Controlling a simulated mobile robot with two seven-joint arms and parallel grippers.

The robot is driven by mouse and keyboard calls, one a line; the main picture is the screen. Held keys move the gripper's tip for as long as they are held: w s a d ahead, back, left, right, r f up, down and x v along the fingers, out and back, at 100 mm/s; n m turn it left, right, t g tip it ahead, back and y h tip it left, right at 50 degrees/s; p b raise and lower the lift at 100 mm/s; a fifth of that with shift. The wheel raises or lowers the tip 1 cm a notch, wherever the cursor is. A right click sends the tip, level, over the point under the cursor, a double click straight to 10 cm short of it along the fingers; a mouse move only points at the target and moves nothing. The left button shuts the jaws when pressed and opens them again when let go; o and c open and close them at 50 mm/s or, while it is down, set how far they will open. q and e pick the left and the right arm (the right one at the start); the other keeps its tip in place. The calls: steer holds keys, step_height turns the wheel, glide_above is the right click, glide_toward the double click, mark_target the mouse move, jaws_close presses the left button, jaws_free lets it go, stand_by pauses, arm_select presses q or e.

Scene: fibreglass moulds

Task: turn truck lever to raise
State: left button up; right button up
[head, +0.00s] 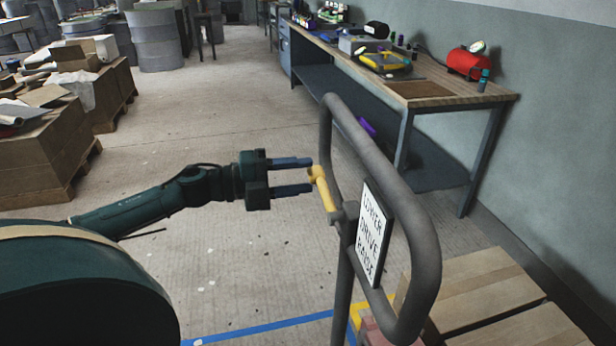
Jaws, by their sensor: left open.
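The truck's lever (321,188) is a short yellow handle on the grey tubular truck handle (424,235). It slants from upper left down to a grey pivot on the upright. A white sign (371,234) beside it reads LOWER, DRIVE, RAISE from top to bottom. My left gripper (311,176) comes in from the left, level, with its two fingers apart. Its fingertips are at the upper end of the lever; I cannot tell whether they touch it. My right gripper is not in view.
A workbench (450,101) with tools and a red tank (467,62) stands along the right wall. Cardboard boxes (40,151) on pallets stand at left. The floor between is clear, with blue tape in front.

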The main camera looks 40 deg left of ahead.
arm_select(q)
steer(key=shift+x, duration=1.05)
steer(key=shift+c, duration=0.4)
jaws_close()
